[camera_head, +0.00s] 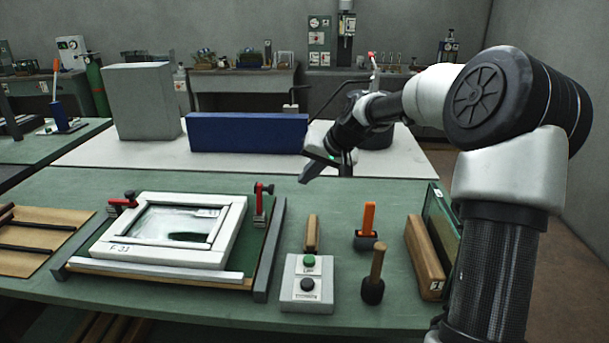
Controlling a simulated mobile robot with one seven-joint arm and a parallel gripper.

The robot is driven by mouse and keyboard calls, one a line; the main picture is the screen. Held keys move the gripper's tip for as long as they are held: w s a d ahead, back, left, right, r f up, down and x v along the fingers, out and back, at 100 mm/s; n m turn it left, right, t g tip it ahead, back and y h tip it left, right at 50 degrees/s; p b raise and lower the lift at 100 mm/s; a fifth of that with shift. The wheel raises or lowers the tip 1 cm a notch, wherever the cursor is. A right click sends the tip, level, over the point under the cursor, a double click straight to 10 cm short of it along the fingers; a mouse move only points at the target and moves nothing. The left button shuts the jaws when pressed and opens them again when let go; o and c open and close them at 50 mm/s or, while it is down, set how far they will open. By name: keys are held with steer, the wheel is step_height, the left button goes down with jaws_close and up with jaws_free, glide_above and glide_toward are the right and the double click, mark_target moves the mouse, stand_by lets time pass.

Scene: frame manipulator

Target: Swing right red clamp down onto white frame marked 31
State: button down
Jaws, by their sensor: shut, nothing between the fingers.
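The white frame (232,232) lies flat in a wooden jig on the green bench, left of centre, with a marking that looks like "F 31" at its lower left. The right red clamp (262,190) stands upright at the frame's back right corner, its red part raised above the frame. The left red clamp (122,202) sits low at the back left corner, reaching toward the frame. My gripper (306,176) is shut and empty, held in the air to the right of the right clamp and apart from it. Its fingers look dark and point down to the left.
A grey button box (307,283), an orange-handled tool (368,225), a wooden-handled tool (374,275) and a wooden block (425,257) stand right of the jig. A blue box (248,133) and a grey box (143,101) stand behind. Bench between clamp and gripper looks clear.

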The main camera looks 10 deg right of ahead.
steer(key=w+a+f, duration=0.4)
steer(key=a+f, duration=0.1)
steer(key=shift+w+a, duration=0.35)
steer(key=shift+a, duration=0.05)
steer(key=shift+a+r+p, duration=0.1)
steer(key=shift+r+p, duration=0.05)
steer(key=shift+p, duration=0.2)
